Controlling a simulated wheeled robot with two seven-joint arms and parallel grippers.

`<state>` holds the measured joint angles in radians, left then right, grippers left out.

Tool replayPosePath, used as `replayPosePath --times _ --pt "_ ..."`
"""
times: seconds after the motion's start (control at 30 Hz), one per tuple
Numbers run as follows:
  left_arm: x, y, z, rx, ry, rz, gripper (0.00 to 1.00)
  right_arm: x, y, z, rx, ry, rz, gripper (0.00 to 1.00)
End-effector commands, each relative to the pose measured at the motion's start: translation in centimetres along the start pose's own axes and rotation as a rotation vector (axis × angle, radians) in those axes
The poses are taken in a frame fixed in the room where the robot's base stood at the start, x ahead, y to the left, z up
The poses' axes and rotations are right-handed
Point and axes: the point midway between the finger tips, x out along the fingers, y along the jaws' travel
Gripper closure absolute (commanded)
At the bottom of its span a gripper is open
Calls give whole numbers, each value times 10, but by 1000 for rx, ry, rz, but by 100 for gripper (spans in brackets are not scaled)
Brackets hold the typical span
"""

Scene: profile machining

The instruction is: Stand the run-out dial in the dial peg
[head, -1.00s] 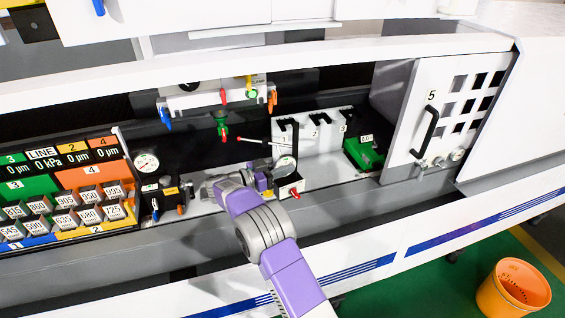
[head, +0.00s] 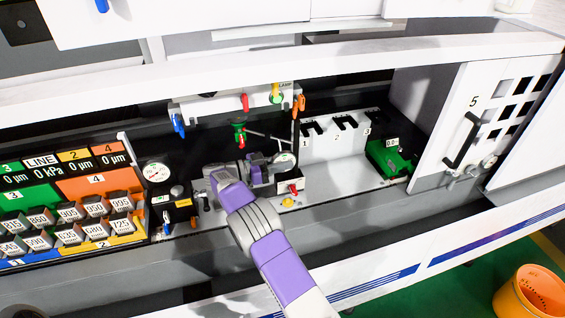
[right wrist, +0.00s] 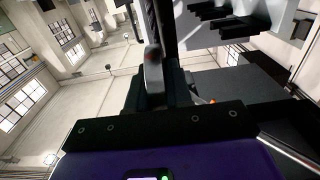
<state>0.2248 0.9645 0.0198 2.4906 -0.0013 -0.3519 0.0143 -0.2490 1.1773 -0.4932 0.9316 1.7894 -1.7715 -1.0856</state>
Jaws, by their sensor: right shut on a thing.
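The run-out dial, a small round white-faced gauge (head: 284,160), is at the tip of my right gripper (head: 268,170) in the head view. The gripper is shut on it and holds it above a small white block (head: 291,183) with a red lever. A thin light rod with a red end (head: 262,135) shows just behind the dial; I cannot tell whether it belongs to it. In the right wrist view a grey finger (right wrist: 153,75) stands beside a dark upright part; the dial face does not show. I cannot make out the dial peg. My left gripper is out of view.
A white rack (head: 335,150) with slots 1 to 3 stands to the right, then a green tray (head: 385,160) and a door (head: 490,120) with a black handle. Another round gauge (head: 157,172) and a panel of numbered blocks (head: 70,220) are at the left. An overhead bar (head: 230,102) carries coloured levers.

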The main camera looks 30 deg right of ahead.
Motion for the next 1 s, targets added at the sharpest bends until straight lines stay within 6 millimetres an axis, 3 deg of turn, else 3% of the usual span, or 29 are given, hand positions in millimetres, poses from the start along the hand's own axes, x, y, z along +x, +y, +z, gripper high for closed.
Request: replayPosePath --times 0.03,0.47,1.0 --pt "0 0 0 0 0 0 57 0 0 -6 12 9 1 100" --pt "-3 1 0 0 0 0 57 -2 0 -5 12 9 1 100" --pt "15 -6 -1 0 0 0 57 -2 0 31 11 9 1 100"
